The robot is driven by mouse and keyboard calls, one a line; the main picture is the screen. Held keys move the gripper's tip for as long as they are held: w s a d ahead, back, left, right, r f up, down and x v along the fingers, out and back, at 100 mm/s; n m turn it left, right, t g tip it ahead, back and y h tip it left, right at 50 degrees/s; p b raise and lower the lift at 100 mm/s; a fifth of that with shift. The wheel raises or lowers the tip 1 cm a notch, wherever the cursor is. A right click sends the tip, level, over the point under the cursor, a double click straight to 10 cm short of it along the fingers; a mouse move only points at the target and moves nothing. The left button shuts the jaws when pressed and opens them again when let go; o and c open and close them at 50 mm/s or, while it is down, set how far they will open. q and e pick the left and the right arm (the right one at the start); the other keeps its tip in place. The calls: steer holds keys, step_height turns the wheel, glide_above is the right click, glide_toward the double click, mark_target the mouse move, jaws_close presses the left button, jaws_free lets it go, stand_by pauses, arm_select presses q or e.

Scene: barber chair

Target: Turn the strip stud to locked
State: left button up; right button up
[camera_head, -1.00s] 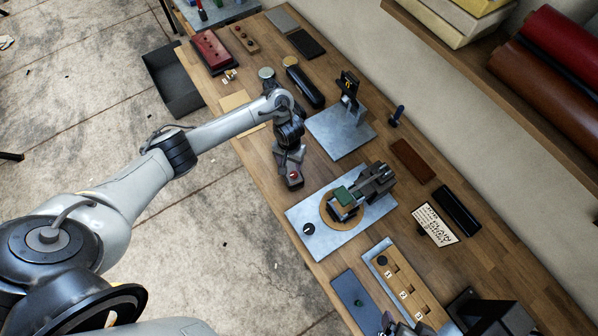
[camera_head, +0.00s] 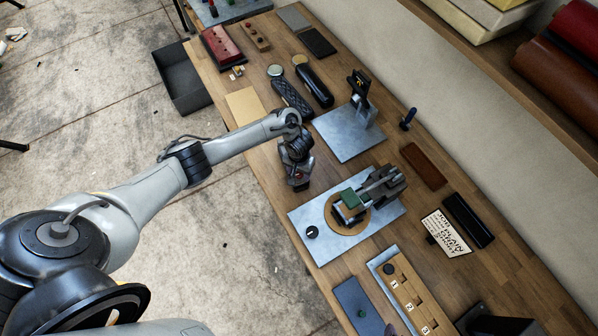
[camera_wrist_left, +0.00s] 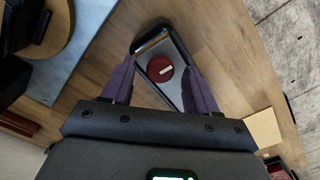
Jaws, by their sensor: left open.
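In the left wrist view a round red stud (camera_wrist_left: 160,69) with a pale bar across it sits on a narrow grey plate with a dark rim (camera_wrist_left: 137,48). I take it to be the strip stud; its label is not readable. My left gripper (camera_wrist_left: 160,75) is open, its two dark fingers on either side of the stud. I cannot tell whether they touch it. In the head view my left gripper (camera_head: 298,183) hangs over the stud at the table's near edge and mostly hides it. My right gripper is not in view.
A metal plate (camera_head: 303,218) with a black knob (camera_head: 312,231) and a clamp-like fixture (camera_head: 380,186) lies just beside the gripper. A second metal plate (camera_head: 345,143) carries an upright stand. A numbered wooden strip (camera_head: 409,291) lies nearer the bottom.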

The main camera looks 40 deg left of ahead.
arm_select(q)
steer(key=shift+f, duration=0.1)
steer(key=c, duration=1)
steer(key=shift+c, duration=0.3)
